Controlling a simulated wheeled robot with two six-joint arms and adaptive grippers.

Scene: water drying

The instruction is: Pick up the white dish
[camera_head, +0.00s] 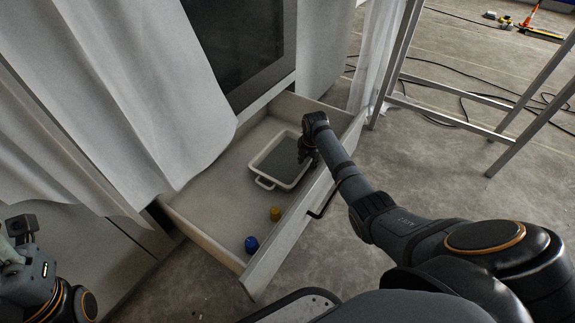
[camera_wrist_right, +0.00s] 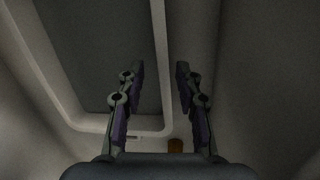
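The white dish (camera_head: 270,178) is a shallow rectangular tray with small end handles and a grey inside. It lies flat in the open drawer. My right gripper (camera_head: 306,154) reaches down over the dish's right side. In the right wrist view, the two fingers (camera_wrist_right: 160,68) are apart, with the dish's long rim (camera_wrist_right: 161,50) running between them. No firm contact with the rim shows. My left gripper (camera_head: 20,235) is at the lower left, away from the dish; its fingers are too unclear to read.
The open drawer (camera_head: 226,168) has a raised front with a handle (camera_head: 322,205). A yellow object (camera_head: 275,213) and a blue object (camera_head: 251,244) lie in it near the dish. A white curtain (camera_head: 150,90) hangs at the left. A metal frame (camera_head: 450,120) stands at the right.

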